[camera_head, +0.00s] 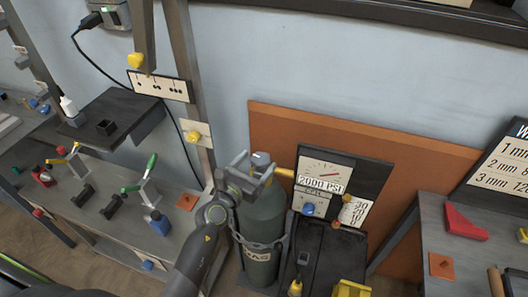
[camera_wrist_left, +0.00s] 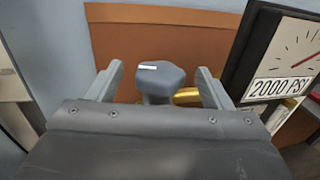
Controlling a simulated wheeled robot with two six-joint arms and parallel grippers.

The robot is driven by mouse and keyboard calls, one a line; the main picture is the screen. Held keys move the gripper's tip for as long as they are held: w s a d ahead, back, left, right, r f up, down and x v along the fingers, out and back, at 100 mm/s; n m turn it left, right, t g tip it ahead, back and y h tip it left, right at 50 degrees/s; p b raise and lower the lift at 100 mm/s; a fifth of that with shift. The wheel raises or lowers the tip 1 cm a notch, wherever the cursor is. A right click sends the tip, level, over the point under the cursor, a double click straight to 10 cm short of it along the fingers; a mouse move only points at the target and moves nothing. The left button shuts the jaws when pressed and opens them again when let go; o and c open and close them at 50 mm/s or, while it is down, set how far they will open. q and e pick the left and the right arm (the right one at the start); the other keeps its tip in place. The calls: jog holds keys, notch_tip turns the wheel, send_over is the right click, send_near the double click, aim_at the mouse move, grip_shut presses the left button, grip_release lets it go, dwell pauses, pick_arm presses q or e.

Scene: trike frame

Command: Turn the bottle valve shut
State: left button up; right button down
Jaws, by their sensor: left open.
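The bottle valve is a grey faceted knob with a white mark (camera_wrist_left: 160,80), seen in the left wrist view between my left fingers. It tops the dark green gas bottle (camera_head: 262,228) in the head view, where my gripper partly hides it. My left gripper (camera_head: 252,162) is open at the top of the bottle, and it also shows in the left wrist view (camera_wrist_left: 158,88). Its fingers stand on either side of the knob, with gaps visible. A brass fitting (camera_head: 284,172) sticks out to the right. My right gripper is not in view.
A gauge board (camera_head: 320,180) reading 2000 PSI stands right of the bottle. A chain (camera_head: 262,244) wraps the bottle. An orange-brown panel (camera_head: 400,150) is behind. A workbench (camera_head: 115,220) with clamps and tools lies left, another bench (camera_head: 440,215) right.

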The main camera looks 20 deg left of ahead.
aim_at(264, 154)
pick_arm(q)
jog(key=shift+x, duration=2.35)
